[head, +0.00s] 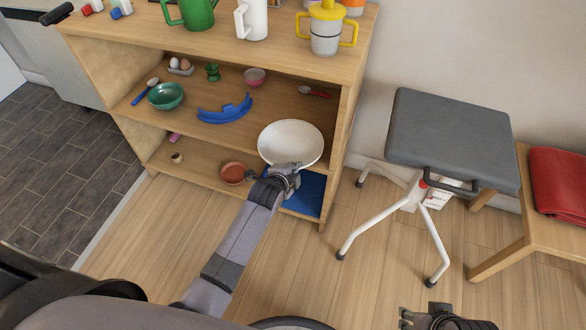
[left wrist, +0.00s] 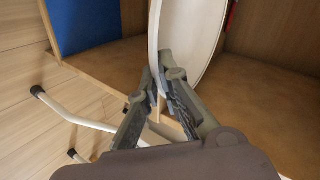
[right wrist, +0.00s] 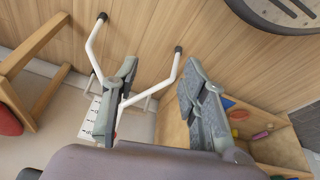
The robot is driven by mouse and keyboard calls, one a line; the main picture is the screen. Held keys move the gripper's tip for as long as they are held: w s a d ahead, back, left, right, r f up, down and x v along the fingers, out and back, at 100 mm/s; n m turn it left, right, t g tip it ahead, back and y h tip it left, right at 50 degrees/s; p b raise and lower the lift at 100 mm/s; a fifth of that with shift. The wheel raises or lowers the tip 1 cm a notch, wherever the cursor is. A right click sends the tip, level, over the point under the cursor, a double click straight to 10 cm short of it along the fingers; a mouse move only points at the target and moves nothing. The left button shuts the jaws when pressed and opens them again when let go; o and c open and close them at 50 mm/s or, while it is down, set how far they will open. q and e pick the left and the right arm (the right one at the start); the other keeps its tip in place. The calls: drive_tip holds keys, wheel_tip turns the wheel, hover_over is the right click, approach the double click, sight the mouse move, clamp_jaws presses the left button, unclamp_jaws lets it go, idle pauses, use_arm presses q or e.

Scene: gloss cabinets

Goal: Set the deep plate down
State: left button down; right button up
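The deep plate (head: 291,141) is white and round, at the right end of the shelf unit's front in the head view. In the left wrist view its rim (left wrist: 154,50) runs down between the fingers. My left gripper (head: 287,172) is closed on the near rim of the plate; in the left wrist view its fingertips (left wrist: 161,88) pinch it. I cannot tell whether the plate touches a shelf. My right gripper (head: 440,318) is at the bottom edge of the head view. In the right wrist view it is open and empty (right wrist: 158,90).
The wooden shelf unit (head: 100,55) holds a green bowl (head: 166,96), a blue curved piece (head: 224,110), a pink bowl (head: 255,77) and a terracotta bowl (head: 233,172). A blue mat (head: 308,193) lies on the lowest shelf. A grey stool (head: 450,135) stands to the right.

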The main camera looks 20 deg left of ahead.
use_arm(q)
drive_tip(key=shift+r, duration=0.1)
drive_tip(key=c, duration=2.2)
unclamp_jaws()
drive_tip(key=shift+c, duration=0.2)
drive_tip(key=o, duration=0.4)
drive_tip(key=shift+o, duration=0.2)
